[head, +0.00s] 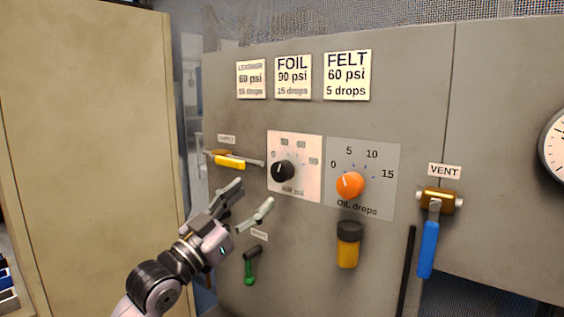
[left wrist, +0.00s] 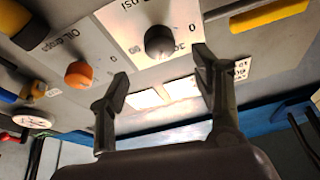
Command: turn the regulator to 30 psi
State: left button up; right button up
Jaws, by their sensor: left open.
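The regulator is a black knob (head: 283,171) on a white plate (head: 309,183) marked in psi, with 0 at its left and higher numbers around the top. A pale pointer mark shows on the knob's left side, toward the 0 end; its exact reading is too small to tell. My left gripper (head: 255,194) is open and empty, below and left of the knob and apart from it. In the left wrist view the knob (left wrist: 159,42) lies beyond the gap between the open fingertips (left wrist: 161,72). My right gripper is not in view.
An orange oil drops knob (head: 350,185) is right of the plate. A yellow supply lever (head: 230,161) sticks out at left, close above my gripper. A green-handled valve (head: 250,268) is below, and a blue vent lever (head: 428,249) at right. Setting cards (head: 293,77) hang above.

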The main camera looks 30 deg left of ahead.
aim_at(278, 174)
pick_arm(q)
jog(key=p+x, duration=0.4)
jog(key=x, duration=0.7)
jog(key=shift+c, duration=0.4)
jog(key=c, duration=1.1)
